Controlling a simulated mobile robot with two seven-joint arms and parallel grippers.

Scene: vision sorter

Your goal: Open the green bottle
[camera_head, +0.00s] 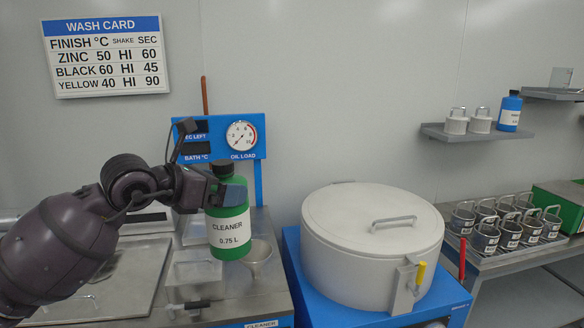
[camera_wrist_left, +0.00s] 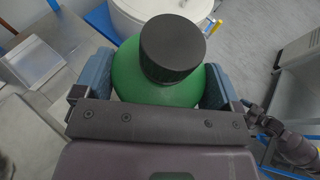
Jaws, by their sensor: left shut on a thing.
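The green bottle (camera_head: 229,234), labelled CLEANER 0.75 L, is upright in the head view, with its black cap (camera_head: 222,169) on top. My left gripper (camera_head: 228,194) is shut on the bottle's upper body, just below the cap. In the left wrist view the black cap (camera_wrist_left: 172,48) sits on the green bottle (camera_wrist_left: 136,82), between the blue finger pads of the left gripper (camera_wrist_left: 157,88). The bottle is in front of a metal funnel-like cup (camera_head: 260,256) on the steel counter; I cannot tell whether its base touches anything.
A large white lidded drum (camera_head: 345,240) stands on a blue base to the right. A blue panel with a gauge (camera_head: 241,136) is behind the bottle. A rack of several labelled metal cups (camera_head: 486,238) and a shelf with a blue bottle (camera_head: 510,112) are at right.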

